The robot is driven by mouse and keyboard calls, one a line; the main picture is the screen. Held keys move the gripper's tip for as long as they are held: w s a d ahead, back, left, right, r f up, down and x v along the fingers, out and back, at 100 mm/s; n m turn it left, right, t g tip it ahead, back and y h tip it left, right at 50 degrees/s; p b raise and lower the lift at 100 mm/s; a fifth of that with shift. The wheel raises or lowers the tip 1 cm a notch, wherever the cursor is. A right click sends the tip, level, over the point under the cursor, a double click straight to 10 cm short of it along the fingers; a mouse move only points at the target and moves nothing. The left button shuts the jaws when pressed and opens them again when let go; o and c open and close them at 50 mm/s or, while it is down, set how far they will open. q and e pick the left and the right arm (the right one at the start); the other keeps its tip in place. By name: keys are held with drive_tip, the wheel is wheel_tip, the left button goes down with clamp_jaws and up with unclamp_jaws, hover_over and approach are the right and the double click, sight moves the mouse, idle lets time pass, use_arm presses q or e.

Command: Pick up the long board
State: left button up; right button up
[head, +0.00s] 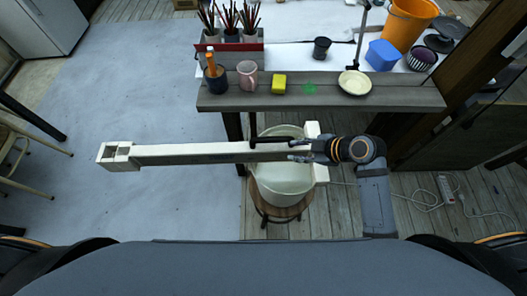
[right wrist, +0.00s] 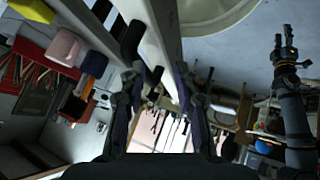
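A long pale board (head: 200,153) with a white block at each end lies across the middle of the head view, over the white bucket. My right gripper (head: 300,150) is near the board's right end. Its two fingers are apart, and it shows in the right wrist view (right wrist: 160,100) with the board (right wrist: 163,50) running away just beyond the fingers. I cannot tell whether the fingers touch the board. My left gripper (right wrist: 282,42) is at the upper right of the right wrist view, with its fingers apart and nothing between them; it is out of the head view.
The white bucket (head: 283,184) stands on a round wooden stool (head: 282,212) under the board's right part. A grey table (head: 225,101) behind holds a pink mug (head: 247,75), a yellow block (head: 279,83) and a cream bowl (head: 355,83). Open floor (head: 130,205) lies left; cables are right.

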sight(266, 139)
drive_tip(key=w+a+n, duration=0.1)
drive_tip(key=a, duration=0.1)
drive_tip(key=w+a+n+y+p, duration=0.1)
drive_tip(key=a, duration=0.1)
drive_tip(key=w+a+n+y, duration=0.1)
drive_tip(key=a+n, duration=0.1)
drive_tip(key=shift+w+a+r, duration=0.3)
drive_tip(key=shift+w, duration=0.05)
drive_tip(key=shift+a+f+p, duration=0.15)
drive_tip(key=shift+p, duration=0.2)
drive_tip(key=p+x, duration=0.1)
drive_tip(key=x, duration=0.3)
drive_tip(key=shift+f, duration=0.1)
drive_tip(key=shift+w+a+f, duration=0.15)
drive_tip(key=shift+a+f, duration=0.1)
drive_tip(key=shift+f, duration=0.1)
drive_tip(key=shift+d, duration=0.1)
clamp_jaws()
drive_tip(key=shift+w+r+p, duration=0.1)
drive_tip(key=shift+r+p, duration=0.15)
drive_tip(key=shift+p, duration=0.05)
